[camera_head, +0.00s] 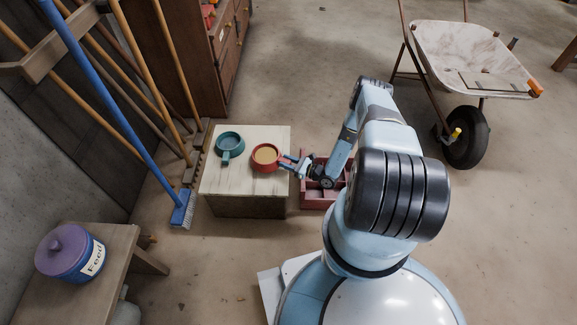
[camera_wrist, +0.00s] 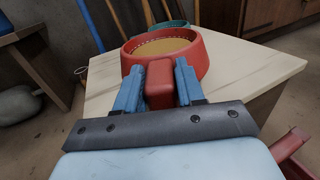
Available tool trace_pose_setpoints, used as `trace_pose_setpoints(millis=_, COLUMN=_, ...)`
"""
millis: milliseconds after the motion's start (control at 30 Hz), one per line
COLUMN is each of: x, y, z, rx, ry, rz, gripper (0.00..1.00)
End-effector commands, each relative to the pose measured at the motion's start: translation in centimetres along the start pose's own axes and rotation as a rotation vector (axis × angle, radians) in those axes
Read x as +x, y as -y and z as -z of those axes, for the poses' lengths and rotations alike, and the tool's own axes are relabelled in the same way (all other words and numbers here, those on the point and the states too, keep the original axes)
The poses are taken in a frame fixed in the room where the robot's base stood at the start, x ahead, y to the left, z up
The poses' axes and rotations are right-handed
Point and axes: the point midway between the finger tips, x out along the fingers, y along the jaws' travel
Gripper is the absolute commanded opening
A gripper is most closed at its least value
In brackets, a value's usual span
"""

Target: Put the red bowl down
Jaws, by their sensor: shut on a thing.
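The red bowl (camera_head: 266,158) is at the right part of a pale wooden box top (camera_head: 245,185), with yellowish-brown contents in it. In the wrist view the red bowl (camera_wrist: 190,62) is upright just ahead of my gripper, and its red handle sits between the fingers. My gripper (camera_head: 290,163) is shut on that handle; it also shows in the wrist view (camera_wrist: 159,85). The bowl is over the box top; whether its base touches the wood cannot be told. A teal bowl (camera_head: 229,143) with a handle stands to the left on the same top.
A red crate (camera_head: 322,198) stands on the floor right of the box, below my arm. Brooms lean at the left. A lidded blue feed pot (camera_head: 70,252) stands on a bench (camera_head: 118,262). A wheelbarrow (camera_head: 470,55) is at the upper right. The box top's front is bare.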

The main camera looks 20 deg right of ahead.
Motion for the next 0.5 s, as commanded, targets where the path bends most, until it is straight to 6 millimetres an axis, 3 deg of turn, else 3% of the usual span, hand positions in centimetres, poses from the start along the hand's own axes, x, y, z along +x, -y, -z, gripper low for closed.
trace_pose_setpoints(millis=233, x=0.2, y=0.4, z=2.9, rx=0.000, ry=0.002, rz=0.000, gripper=0.00)
trace_pose_setpoints(millis=500, x=0.1, y=0.5, z=3.6, rx=-0.001, ry=0.000, rz=0.001, gripper=0.00)
